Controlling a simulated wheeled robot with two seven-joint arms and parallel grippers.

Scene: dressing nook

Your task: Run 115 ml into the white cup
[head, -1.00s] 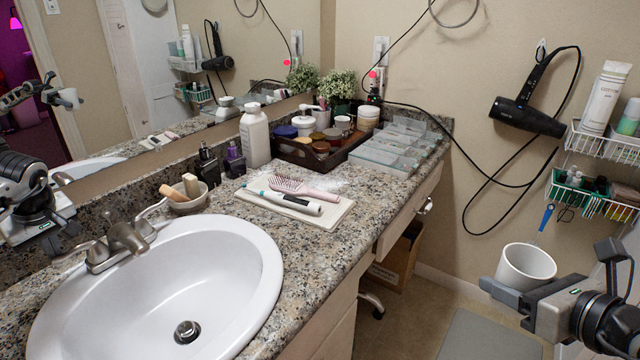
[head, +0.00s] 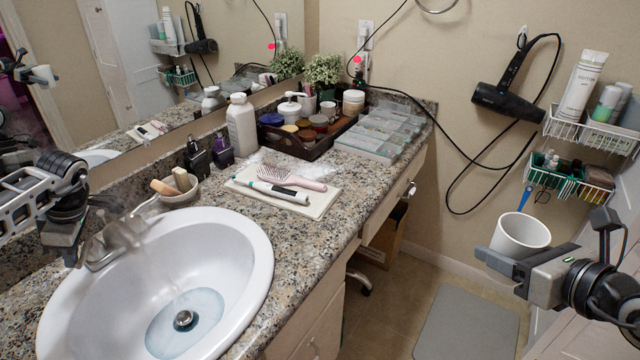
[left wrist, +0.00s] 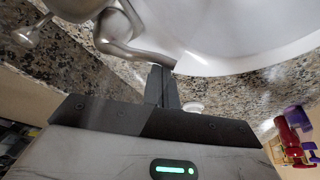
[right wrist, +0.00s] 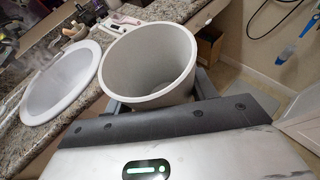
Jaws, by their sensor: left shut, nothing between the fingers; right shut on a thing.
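The white cup (head: 520,237) is held upright by my right gripper (head: 497,260), shut on it, in front of the counter at the right. In the right wrist view the cup (right wrist: 150,62) shows a pale, empty-looking inside, though its bottom is partly hidden. The metal faucet (head: 118,240) stands at the back of the white sink (head: 245,255). A faint stream falls from its spout, and bluish water (head: 190,318) lies around the drain. My left gripper (head: 72,252) is shut and empty beside the faucet's left side; it partly hides the left handle. Its narrow fingers show in the left wrist view (left wrist: 161,85).
The space between sink and cup is clear.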

